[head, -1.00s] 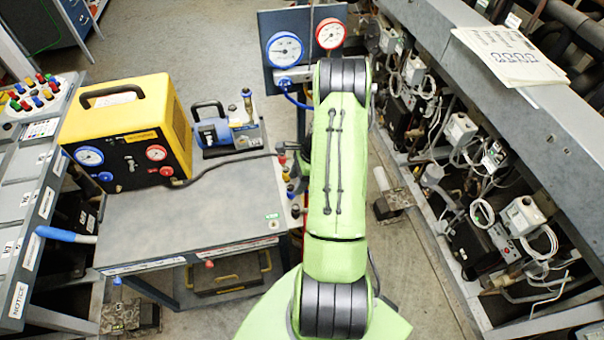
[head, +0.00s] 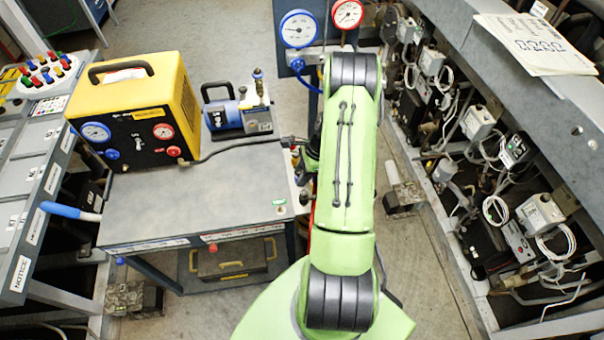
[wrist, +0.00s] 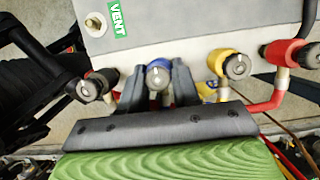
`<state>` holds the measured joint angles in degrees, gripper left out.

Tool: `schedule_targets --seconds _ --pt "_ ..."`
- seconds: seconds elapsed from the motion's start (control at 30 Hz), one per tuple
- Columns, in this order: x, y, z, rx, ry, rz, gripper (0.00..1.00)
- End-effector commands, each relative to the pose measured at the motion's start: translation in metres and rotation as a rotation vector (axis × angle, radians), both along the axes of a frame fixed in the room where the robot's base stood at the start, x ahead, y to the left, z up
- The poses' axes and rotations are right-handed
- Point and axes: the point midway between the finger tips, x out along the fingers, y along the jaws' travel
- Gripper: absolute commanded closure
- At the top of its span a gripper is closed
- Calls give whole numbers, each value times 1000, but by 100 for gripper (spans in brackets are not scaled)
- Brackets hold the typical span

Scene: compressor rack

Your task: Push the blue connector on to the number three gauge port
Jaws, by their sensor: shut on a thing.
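In the wrist view the blue connector (wrist: 158,66) sits between the two fingers of my gripper (wrist: 158,88), at the edge of a grey panel (wrist: 190,28). The fingers are shut on its sides, and its round metal end faces the camera. I cannot tell whether it is seated on a port behind it. No port number is readable. In the head view my green arm hides the gripper and the blue connector.
A green VENT label (wrist: 118,17) is above. A yellow machine (head: 130,105) and a blue pump (head: 238,112) stand on the cart.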

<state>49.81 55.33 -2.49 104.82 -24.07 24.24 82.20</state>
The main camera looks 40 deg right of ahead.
Motion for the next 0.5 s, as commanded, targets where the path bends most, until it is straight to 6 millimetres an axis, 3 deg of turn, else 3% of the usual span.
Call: schedule_targets --seconds 0.27,0.5 --pt "0 0 5 -1 -2 0 96" --pt "0 0 22 -1 -2 -1 96"
